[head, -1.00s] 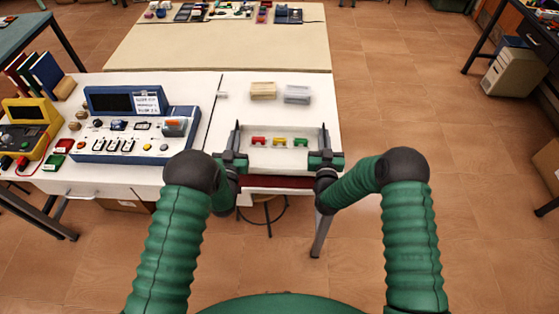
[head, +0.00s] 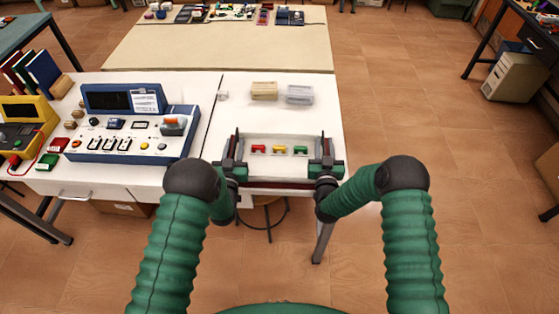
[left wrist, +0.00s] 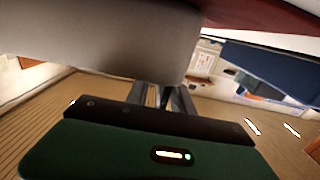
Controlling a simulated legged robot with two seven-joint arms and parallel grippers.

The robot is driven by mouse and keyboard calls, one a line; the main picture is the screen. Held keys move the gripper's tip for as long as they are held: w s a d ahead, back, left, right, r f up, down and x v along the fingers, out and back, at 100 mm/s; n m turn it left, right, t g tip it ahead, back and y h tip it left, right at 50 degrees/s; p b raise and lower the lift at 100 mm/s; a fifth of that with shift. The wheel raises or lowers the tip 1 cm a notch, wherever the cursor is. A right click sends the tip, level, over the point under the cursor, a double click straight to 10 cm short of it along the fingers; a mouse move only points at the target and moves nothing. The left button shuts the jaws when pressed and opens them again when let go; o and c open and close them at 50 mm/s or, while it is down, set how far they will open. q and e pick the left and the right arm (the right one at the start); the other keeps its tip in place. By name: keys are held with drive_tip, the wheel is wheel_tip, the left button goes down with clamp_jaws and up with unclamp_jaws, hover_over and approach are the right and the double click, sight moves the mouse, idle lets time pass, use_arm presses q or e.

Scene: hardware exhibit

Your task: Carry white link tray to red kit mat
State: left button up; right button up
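The white link tray (head: 280,139) is in the middle of the head view, low over the near part of the white table. It holds a red, a yellow and a green link. My left gripper (head: 236,150) is shut on its left end and my right gripper (head: 323,152) on its right end. The tray's pale side fills the upper left of the left wrist view (left wrist: 90,45). A dark red strip of the kit mat (head: 278,186) shows just in front of the tray; the rest is mostly hidden. I cannot tell whether the tray touches the mat.
A beige box (head: 264,91) and a grey box (head: 299,94) stand behind the tray. A blue instrument console (head: 130,135) stands to the left, with a yellow meter (head: 28,112) beyond it. The table between the tray and the boxes is clear.

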use_arm(q)
drive_tip(key=s, duration=1.1)
drive_tip(key=shift+s+a, duration=0.2)
drive_tip(key=shift+a, duration=0.05)
use_arm(e)
drive_tip(key=shift+s, duration=0.2)
use_arm(q)
drive_tip(key=shift+s+f, duration=0.1)
use_arm(e)
drive_tip(key=s, duration=1.1)
drive_tip(key=shift+s+a, duration=0.25)
drive_tip(key=shift+a, duration=0.1)
